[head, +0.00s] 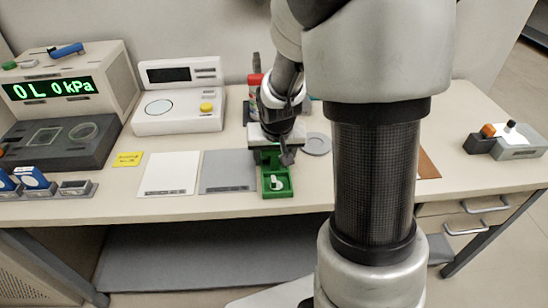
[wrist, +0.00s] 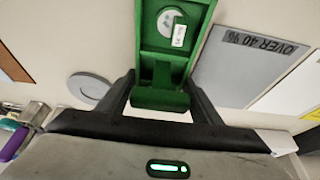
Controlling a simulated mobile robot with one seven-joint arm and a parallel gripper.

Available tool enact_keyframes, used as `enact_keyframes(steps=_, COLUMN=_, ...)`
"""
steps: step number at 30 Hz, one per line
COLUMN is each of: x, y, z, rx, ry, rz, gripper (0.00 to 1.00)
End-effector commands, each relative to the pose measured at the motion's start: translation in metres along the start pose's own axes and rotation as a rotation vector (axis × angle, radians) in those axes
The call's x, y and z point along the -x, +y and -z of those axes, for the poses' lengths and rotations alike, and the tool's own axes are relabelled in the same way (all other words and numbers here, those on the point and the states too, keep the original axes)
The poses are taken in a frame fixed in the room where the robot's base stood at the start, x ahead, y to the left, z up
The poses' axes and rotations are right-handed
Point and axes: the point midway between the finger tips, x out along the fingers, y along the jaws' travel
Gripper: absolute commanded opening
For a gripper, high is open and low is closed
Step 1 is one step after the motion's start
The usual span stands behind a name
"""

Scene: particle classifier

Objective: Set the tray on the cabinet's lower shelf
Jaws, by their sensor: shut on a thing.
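A small green tray (head: 277,184) lies low over the bench's front edge in the head view, with a small pale round item and a white labelled piece inside. In the wrist view the green tray (wrist: 188,57) has a raised green grip at its near end. My gripper (wrist: 160,98) is shut on this grip, one dark finger on each side. In the head view my gripper (head: 271,154) is partly hidden by its own wrist. I cannot tell whether the tray touches the bench. No cabinet shelf can be made out for certain; a grey surface (head: 190,262) shows below the bench.
A white mat (head: 170,173) and a grey mat (head: 228,171) lie left of the tray. A grey disc (head: 317,144) lies to its right. A white scale-like device (head: 180,118) and a pressure display (head: 50,88) stand behind left. Drawers (head: 468,215) are at right.

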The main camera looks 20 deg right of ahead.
Motion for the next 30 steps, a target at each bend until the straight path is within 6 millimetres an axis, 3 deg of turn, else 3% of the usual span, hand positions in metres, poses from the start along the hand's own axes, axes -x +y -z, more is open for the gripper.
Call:
enact_keyframes(steps=9, x=-0.0025, y=-0.0002, z=0.0002, rx=0.000, ry=0.004, rz=0.001, gripper=0.29)
enact_keyframes(steps=10, x=-0.0026, y=0.0000, z=-0.0004, rx=0.000, ry=0.002, rz=0.000, gripper=0.61)
enact_keyframes(steps=13, x=-0.0015, y=-0.0003, z=0.0000, rx=0.000, ry=0.002, rz=0.001, gripper=0.78)
enact_keyframes(steps=30, x=-0.0007, y=-0.0051, z=0.0008, rx=0.006, ry=0.005, rz=0.007, gripper=0.78)
